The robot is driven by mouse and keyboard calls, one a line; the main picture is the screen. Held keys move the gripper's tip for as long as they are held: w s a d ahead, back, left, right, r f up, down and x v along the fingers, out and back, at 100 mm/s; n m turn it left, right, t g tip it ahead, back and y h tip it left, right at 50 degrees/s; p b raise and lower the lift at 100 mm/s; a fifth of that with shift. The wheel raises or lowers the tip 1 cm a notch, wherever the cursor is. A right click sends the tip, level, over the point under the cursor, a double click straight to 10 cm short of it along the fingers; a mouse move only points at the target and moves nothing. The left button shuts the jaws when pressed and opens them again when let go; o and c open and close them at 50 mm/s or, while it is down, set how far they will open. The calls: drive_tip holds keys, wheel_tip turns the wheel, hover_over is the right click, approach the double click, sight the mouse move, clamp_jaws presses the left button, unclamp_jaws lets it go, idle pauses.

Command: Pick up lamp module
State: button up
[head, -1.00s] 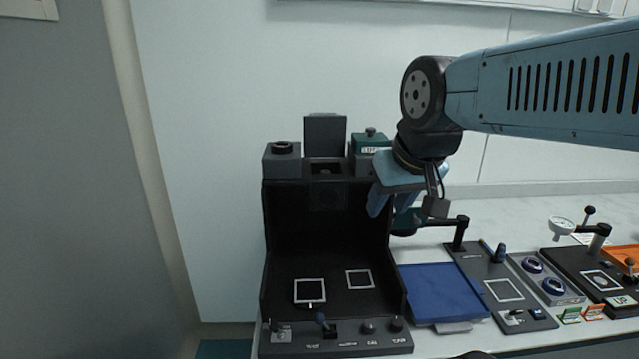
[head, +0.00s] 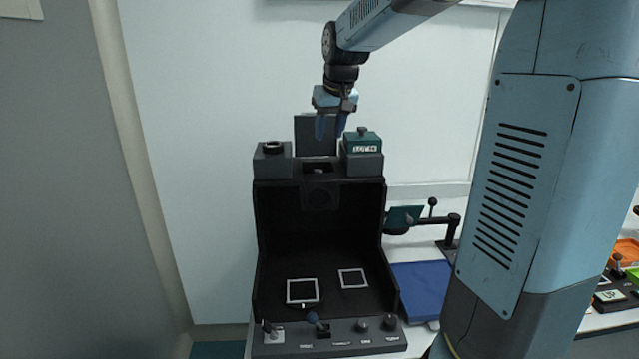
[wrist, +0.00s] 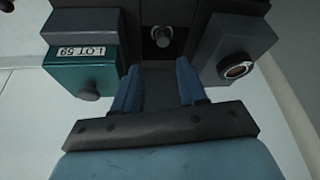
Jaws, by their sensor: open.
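The pictures do not make plain which part is the lamp module. A green box with a knob and a LOT label (head: 362,143) sits on the right top of the black booth (head: 262,225). The green box also shows at left in the wrist view (wrist: 80,72). My gripper (head: 331,136) is open and empty, fingers down, above the booth's middle top and left of the green box. In the wrist view my gripper's blue fingers (wrist: 158,80) stand apart below a small cylindrical part (wrist: 161,37) in the middle bay. Nothing lies between them.
A grey box with a round dark opening (head: 272,160) stands on the left top of the booth. An upright dark panel (head: 306,135) rises behind the middle bay. Two white square frames lie on the booth floor. A blue mat (head: 420,288) lies to the right.

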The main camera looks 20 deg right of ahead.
approach(318, 170)
wheel_tip(318, 170, down, 3)
drive_tip(key=shift+w+x, duration=0.2)
drive_tip(key=shift+x, duration=1.25)
drive_tip(key=shift+w+x, duration=0.2)
drive_tip(key=shift+x, duration=1.2)
drive_tip(key=shift+a+r, duration=0.1)
drive_tip(key=shift+r, duration=0.05)
clamp_jaws()
